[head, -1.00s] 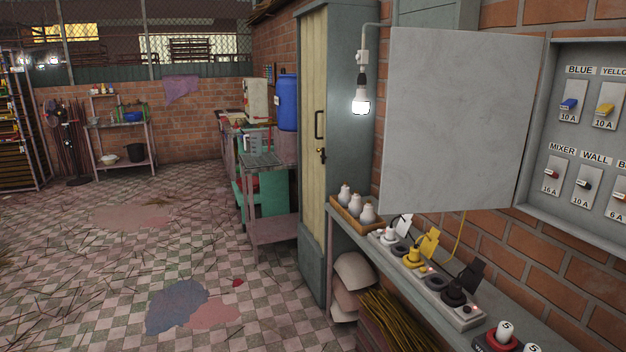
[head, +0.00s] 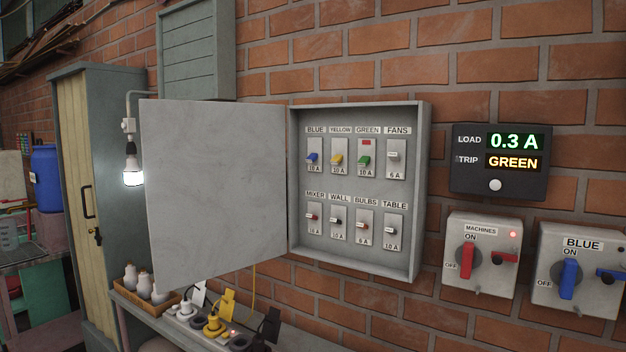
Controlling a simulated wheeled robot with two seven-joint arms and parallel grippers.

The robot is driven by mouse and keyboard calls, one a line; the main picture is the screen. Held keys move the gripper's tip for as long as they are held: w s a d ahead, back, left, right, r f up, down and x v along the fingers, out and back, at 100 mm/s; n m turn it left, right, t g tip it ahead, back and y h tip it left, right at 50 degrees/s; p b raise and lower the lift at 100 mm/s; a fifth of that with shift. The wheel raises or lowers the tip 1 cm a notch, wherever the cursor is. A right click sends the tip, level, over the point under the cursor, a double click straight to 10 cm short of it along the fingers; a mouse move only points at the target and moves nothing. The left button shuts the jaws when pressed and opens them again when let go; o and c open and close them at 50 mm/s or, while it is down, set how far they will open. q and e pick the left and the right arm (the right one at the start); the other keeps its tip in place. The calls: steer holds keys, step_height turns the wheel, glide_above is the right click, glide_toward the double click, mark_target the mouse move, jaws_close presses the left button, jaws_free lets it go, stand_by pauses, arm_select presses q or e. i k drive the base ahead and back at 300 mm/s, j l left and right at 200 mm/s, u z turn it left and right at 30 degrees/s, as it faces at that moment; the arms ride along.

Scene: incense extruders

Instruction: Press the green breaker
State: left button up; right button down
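The green breaker (head: 364,160) is in the top row of the open breaker box (head: 424,190) on the brick wall, third from the left under the label GREEN. A small red mark (head: 367,142) shows above its green lever. The blue breaker (head: 313,158) and yellow breaker (head: 337,158) are to its left, and the fans breaker (head: 395,157) is to its right. The grey box door (head: 215,190) stands swung open to the left. Neither of my grippers is in view.
A display (head: 499,162) right of the box reads LOAD 0.3 A and TRIP GREEN. Below it are the machines switch (head: 482,256) and blue switch (head: 580,270). A shelf below the door holds a power strip with plugs (head: 213,326) and a tray of bulbs (head: 145,288).

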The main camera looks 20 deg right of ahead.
mark_target(364, 160)
steer(key=i+j+z, duration=0.15)
steer(key=z, duration=0.3)
steer(key=i+j+z, duration=0.2)
steer(key=z, duration=0.2)
steer(key=i+j+z, duration=0.15)
steer(key=z, duration=0.3)
steer(key=j+z, duration=0.45)
steer(key=i+j+z, duration=0.1)
steer(key=j+z, duration=0.4)
steer(key=j, duration=0.6)
steer(key=j+z, duration=0.15)
steer(key=j, duration=0.55)
steer(key=k+j+z, duration=0.1)
steer(key=j, duration=0.55)
steer(key=j+z, duration=0.15)
steer(key=j, duration=0.55)
steer(key=k+l, duration=0.25)
steer(key=k, duration=0.15)
